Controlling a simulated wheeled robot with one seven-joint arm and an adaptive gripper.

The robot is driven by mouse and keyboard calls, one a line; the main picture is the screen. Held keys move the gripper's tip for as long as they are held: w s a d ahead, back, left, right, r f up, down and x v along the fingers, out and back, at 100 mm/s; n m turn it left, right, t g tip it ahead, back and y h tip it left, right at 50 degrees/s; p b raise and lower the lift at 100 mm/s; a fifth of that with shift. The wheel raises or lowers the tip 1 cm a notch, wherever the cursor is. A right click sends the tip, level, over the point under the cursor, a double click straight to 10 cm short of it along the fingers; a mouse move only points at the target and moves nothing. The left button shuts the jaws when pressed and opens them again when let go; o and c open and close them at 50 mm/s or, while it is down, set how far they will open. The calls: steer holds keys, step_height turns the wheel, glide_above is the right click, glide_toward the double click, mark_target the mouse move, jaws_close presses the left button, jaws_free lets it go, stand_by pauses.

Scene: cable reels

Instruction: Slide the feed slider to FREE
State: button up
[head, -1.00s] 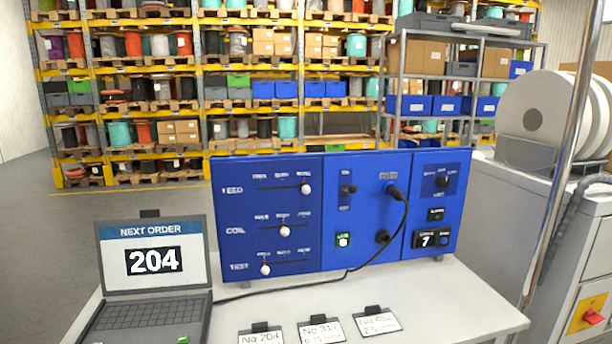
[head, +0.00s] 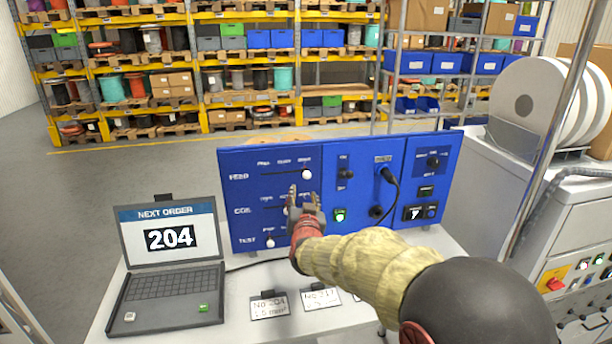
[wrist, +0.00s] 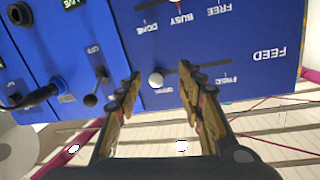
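The blue control panel (head: 265,222) stands upright on the table. Its feed slider knob (head: 306,174) is white and sits at the right end of the top slot. The FREE label (wrist: 228,78) is at the slot's other end. My gripper (head: 303,194) is open, just below the knob in the head view. In the wrist view my gripper (wrist: 158,85) shows the knob between its fingertips, with no visible contact. One finger hides the middle label.
The coil slider is partly hidden by my gripper; the test slider knob (head: 270,243) is lower. A plugged cable (head: 390,178) and a toggle switch (wrist: 91,99) are on the panel. A laptop (head: 172,297) stands at left; label cards (head: 268,306) lie in front.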

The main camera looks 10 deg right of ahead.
mark_target(307, 177)
steer(key=shift+t+h, duration=0.4)
steer(key=shift+w+d+r+p, duration=0.15)
steer(key=shift+w+d+r, duration=0.25)
steer(key=shift+w, duration=0.85)
steer(key=shift+w+d+r+p, duration=0.15)
steer(key=shift+w+d+r, duration=0.3)
steer(key=shift+w, duration=0.85)
steer(key=shift+w+d+r+p, duration=0.2)
steer(key=shift+w+d, duration=0.3)
steer(key=shift+w, duration=0.75)
steer(key=shift+r, duration=0.1)
steer(key=c, duration=0.3)
jaws_close()
